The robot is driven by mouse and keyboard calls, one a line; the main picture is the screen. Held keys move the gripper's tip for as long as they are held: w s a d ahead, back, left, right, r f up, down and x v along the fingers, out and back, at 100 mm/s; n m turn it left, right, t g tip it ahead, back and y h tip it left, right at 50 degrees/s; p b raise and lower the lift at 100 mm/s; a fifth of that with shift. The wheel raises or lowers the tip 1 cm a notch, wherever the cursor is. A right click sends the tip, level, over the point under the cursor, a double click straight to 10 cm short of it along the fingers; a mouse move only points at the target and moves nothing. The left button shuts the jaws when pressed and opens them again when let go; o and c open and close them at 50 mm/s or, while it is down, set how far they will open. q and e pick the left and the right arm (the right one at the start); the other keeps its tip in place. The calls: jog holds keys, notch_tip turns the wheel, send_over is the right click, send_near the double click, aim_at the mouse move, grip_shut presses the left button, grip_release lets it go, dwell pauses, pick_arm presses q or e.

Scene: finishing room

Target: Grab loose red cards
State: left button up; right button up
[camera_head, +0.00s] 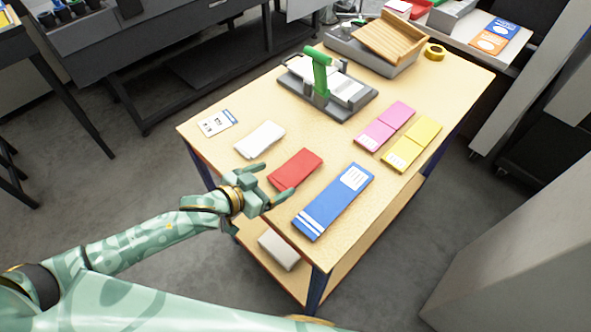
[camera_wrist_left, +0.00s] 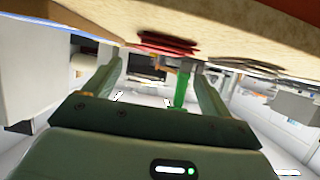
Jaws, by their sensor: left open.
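A stack of red cards (camera_head: 295,169) lies flat on the wooden table (camera_head: 270,100), between a white stack and a blue pack. My left gripper (camera_head: 276,184) is open and empty at the table's near left edge, just short of the red cards, with its fingers pointing toward them. In the left wrist view the red cards (camera_wrist_left: 166,44) show as a thin layered stack beyond the open fingers (camera_wrist_left: 150,82). They look loose, with uneven edges there. My right gripper is in neither view.
A white stack (camera_head: 260,139), a blue pack (camera_head: 333,203), pink packs (camera_head: 384,126) and yellow packs (camera_head: 411,145) surround the red cards. A grey device with a green handle (camera_head: 320,72) and a wooden rack (camera_head: 389,38) stand farther back. A printed card (camera_head: 217,123) lies at the left corner.

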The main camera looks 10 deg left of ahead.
aim_at(289, 173)
pick_arm(q)
jog(key=x, duration=0.2)
jog(key=b+x, duration=0.1)
jog(key=x, duration=0.3)
jog(key=shift+w+a+f, duration=0.1)
jog(key=shift+w+f, duration=0.15)
jog(key=shift+f, duration=0.15)
jog(key=shift+s, duration=0.1)
jog(key=shift+r, duration=0.1)
jog(key=c, duration=1.1)
